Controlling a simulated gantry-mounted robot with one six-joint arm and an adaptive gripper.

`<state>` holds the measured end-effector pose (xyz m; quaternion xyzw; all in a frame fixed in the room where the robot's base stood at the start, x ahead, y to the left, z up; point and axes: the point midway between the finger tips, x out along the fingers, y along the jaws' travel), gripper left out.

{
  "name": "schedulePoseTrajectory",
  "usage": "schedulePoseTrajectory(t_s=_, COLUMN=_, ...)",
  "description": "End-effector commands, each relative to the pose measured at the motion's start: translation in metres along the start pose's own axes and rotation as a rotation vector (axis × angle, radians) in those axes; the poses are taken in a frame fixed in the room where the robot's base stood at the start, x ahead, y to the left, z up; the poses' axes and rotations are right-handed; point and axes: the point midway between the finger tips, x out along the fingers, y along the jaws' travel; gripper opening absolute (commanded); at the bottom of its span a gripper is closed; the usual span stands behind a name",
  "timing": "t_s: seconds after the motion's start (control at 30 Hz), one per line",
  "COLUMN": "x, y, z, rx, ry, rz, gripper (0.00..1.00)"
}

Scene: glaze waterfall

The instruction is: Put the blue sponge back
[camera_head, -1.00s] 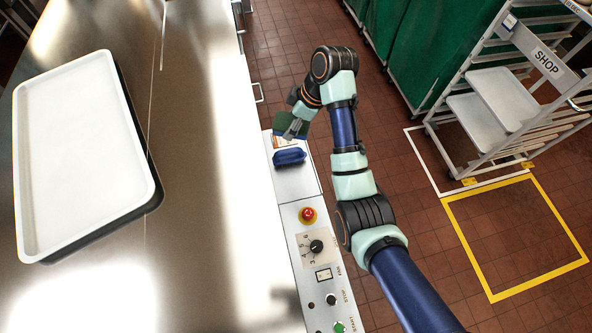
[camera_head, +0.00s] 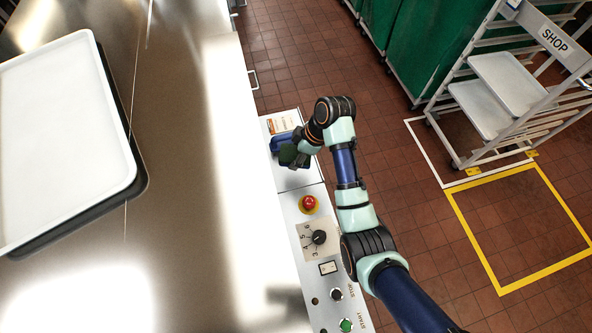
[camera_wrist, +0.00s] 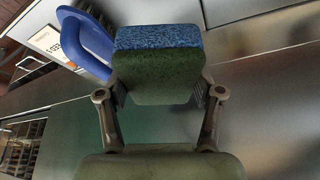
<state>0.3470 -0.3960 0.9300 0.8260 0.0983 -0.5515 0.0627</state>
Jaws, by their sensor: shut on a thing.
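My gripper (camera_wrist: 160,93) is shut on the blue sponge (camera_wrist: 157,37), with one finger on each side. The sponge has a speckled blue layer and a dark green layer that faces the wrist camera. A blue holder with a rounded rim (camera_wrist: 84,42) is at upper left in the wrist view, close beside the sponge; I cannot tell if they touch. In the head view the holder (camera_head: 284,136) sits on the light control panel, partly hidden by my gripper. The sponge's green side (camera_head: 289,155) shows just in front of it.
The control panel (camera_head: 290,205) carries a red stop button (camera_head: 309,203), a dial (camera_head: 319,237) and a green button (camera_head: 346,325). A steel table (camera_head: 185,180) with a white tray (camera_head: 60,140) lies to the left. A rack with trays (camera_head: 505,85) stands at right on the tiled floor.

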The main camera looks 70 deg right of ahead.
Motion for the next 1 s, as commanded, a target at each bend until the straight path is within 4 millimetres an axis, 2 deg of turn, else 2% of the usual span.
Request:
schedulePoseTrajectory(t_s=0.03, x=0.018, y=-0.001, z=0.008, rx=0.001, ry=-0.002, rz=-0.004, gripper=0.33)
schedulePoseTrajectory(t_s=0.1, x=0.035, y=-0.001, z=0.015, rx=0.002, ry=-0.002, rz=-0.003, gripper=0.33)
schedulePoseTrajectory(t_s=0.2, x=0.049, y=0.000, z=0.021, rx=0.000, ry=-0.001, rz=0.000, gripper=0.33)
schedulePoseTrajectory(t_s=0.47, x=0.060, y=0.000, z=0.025, rx=0.000, ry=0.000, rz=0.001, gripper=0.33)
schedulePoseTrajectory(t_s=0.7, x=0.095, y=0.000, z=0.040, rx=0.001, ry=-0.001, rz=-0.001, gripper=0.33)
schedulePoseTrajectory(t_s=1.0, x=0.096, y=0.001, z=0.040, rx=0.000, ry=-0.001, rz=0.001, gripper=0.33)
